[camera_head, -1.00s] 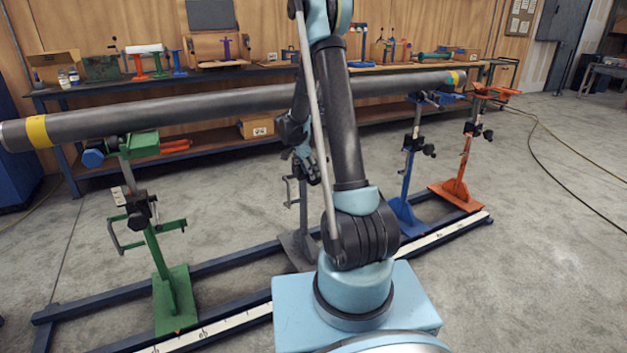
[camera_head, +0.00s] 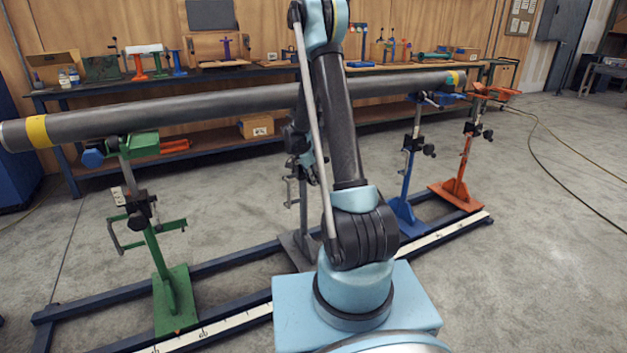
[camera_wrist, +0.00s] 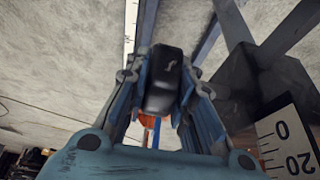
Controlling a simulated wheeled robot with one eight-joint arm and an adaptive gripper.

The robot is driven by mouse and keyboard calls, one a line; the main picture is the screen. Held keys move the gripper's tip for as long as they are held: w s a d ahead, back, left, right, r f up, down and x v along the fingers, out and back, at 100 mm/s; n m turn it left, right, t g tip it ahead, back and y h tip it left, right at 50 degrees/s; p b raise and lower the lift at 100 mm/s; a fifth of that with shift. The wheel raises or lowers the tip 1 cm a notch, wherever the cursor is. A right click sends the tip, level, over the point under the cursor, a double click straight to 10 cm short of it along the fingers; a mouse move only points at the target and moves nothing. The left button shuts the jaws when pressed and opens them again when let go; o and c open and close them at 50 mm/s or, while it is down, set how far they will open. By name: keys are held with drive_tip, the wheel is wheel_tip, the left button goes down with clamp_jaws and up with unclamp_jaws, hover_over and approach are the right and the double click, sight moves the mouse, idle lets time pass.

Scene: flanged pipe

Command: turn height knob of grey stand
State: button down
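The grey stand (camera_head: 303,207) is in the middle of the head view, partly hidden behind my arm. Its black height knob (camera_wrist: 165,78), with a small white mark, lies between my fingers in the wrist view. My gripper (camera_wrist: 166,88) has one finger on each side of the knob. The fingers look spread, with only a narrow space to the knob; contact is not clear. In the head view my arm covers most of my gripper and the knob.
A long dark pipe (camera_head: 215,105) with yellow bands rests across the stands. A green stand (camera_head: 160,250) is at left; blue (camera_head: 407,185) and orange (camera_head: 462,170) stands are at right. Dark floor rails (camera_head: 235,262) run beneath them. A workbench (camera_head: 270,72) stands behind.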

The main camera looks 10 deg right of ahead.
drive_tip(key=shift+d+g+y, duration=0.15)
drive_tip(key=shift+g+y, duration=0.15)
drive_tip(key=shift+y, duration=0.6)
drive_tip(key=shift+g+y, duration=0.4)
drive_tip(key=shift+y, duration=0.8)
drive_tip(key=c, duration=1.4)
unclamp_jaws()
drive_tip(key=shift+o, duration=0.2)
wheel_tip(320, 180, up, 12)
drive_tip(key=shift+f, duration=0.1)
